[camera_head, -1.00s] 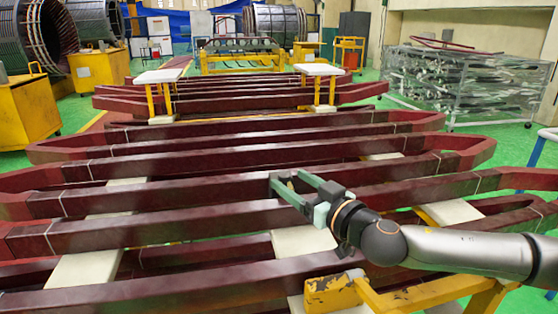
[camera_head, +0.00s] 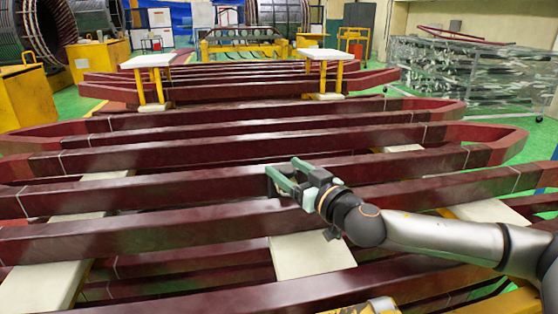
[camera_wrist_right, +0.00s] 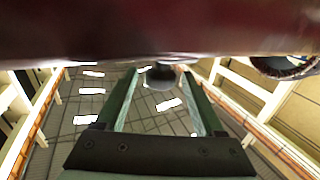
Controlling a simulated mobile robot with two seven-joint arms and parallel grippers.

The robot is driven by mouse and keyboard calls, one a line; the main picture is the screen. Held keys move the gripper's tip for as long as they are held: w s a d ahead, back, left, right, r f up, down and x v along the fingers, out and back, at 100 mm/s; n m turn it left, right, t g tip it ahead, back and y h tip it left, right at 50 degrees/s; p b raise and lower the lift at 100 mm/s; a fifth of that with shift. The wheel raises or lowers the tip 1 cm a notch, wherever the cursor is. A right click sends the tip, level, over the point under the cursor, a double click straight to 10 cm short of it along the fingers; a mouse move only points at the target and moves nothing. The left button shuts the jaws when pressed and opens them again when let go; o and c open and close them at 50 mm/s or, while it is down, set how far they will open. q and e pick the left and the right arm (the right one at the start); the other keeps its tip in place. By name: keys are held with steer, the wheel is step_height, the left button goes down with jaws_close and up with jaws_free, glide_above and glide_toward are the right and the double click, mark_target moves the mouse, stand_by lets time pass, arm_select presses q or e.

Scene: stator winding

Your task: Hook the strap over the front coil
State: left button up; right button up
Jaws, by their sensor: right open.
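Dark red coils (camera_head: 130,232) lie stacked in long rows across the head view; I cannot tell for certain which is the front coil. Thin white bands (camera_head: 21,203) circle some bars, but I see no loose strap. My right gripper (camera_head: 280,179), with green fingers, is at one long bar near the middle. In the right wrist view its fingers (camera_wrist_right: 165,95) stand apart with no strap between them. A dark red bar (camera_wrist_right: 150,32) crosses close above the fingertips there; contact is unclear. My left gripper is not in view.
Pale support blocks (camera_head: 310,256) lie between the coil layers. Two white-topped yellow stands (camera_head: 147,62) (camera_head: 320,55) are farther back. Yellow cabinets (camera_head: 100,58) stand left, and a wrapped rack (camera_head: 470,75) stands back right. Green floor shows at the right.

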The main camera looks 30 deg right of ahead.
steer(key=shift+w+a, duration=0.15)
steer(key=shift+w, duration=0.7)
steer(key=shift+w+a, duration=0.1)
steer(key=shift+w, duration=0.75)
steer(key=shift+c, duration=0.3)
jaws_close()
